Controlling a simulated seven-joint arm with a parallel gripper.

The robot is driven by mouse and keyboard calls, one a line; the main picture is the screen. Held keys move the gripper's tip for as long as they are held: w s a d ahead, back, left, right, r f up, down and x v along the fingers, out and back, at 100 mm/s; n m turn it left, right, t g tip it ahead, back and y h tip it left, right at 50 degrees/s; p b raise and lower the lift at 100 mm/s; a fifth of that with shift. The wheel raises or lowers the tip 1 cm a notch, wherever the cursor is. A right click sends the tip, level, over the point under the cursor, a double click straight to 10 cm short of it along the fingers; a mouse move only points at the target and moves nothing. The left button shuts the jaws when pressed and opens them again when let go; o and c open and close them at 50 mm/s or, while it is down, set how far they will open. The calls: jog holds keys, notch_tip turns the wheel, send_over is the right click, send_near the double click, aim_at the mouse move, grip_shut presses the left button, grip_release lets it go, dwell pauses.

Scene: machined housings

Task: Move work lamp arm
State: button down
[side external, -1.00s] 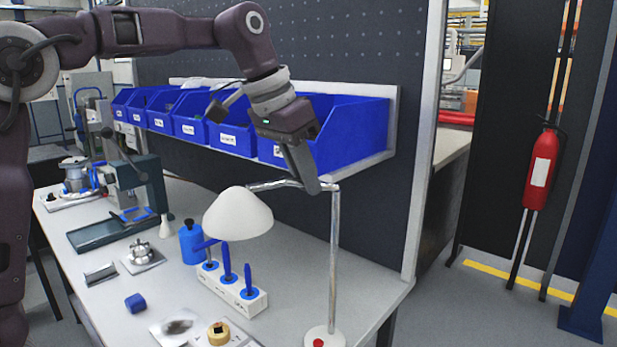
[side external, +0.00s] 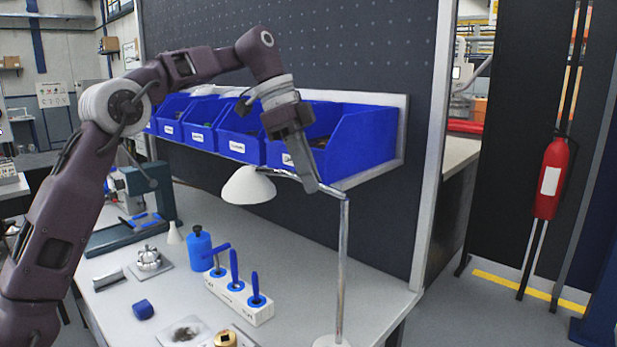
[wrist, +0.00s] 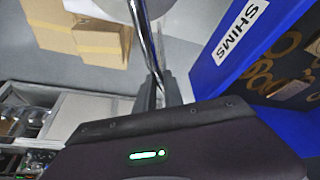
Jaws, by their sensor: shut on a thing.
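The work lamp has a white cone shade (side external: 248,187), a thin chrome arm (side external: 330,190) and an upright chrome post (side external: 342,265) on a round base (side external: 331,342) at the bench's front right. My gripper (side external: 312,184) is shut on the lamp arm between shade and post top, and its fingers hide part of it. The shade hangs to the left of the gripper, near the blue bins. In the wrist view, the chrome bar (wrist: 146,40) runs down to my gripper fingers (wrist: 160,92).
Blue bins (side external: 355,140) on a wall shelf stand close behind the gripper. Below are a white block with blue-handled tools (side external: 240,300), a blue bottle (side external: 198,250) and a small blue block (side external: 143,309). A fire extinguisher (side external: 551,180) stands far right.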

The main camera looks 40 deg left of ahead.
jog(key=shift+w+a+m, duration=0.15)
jog(key=shift+w+m, duration=0.2)
jog(key=shift+m, duration=0.25)
jog(key=shift+g, duration=0.3)
jog(key=c, duration=1.5)
grip_release()
jog(key=shift+o, duration=0.2)
jog(key=shift+r, duration=0.15)
jog(key=s+a, duration=0.1)
jog(key=a, duration=0.2)
jog(key=s+a, duration=0.1)
jog(key=a, duration=0.3)
jog(key=s+a, duration=0.1)
jog(key=a, duration=0.3)
jog(key=shift+r, duration=0.4)
jog(key=shift+s+a+f, duration=0.15)
jog(key=shift+s+a, duration=0.1)
jog(key=shift+a, duration=0.5)
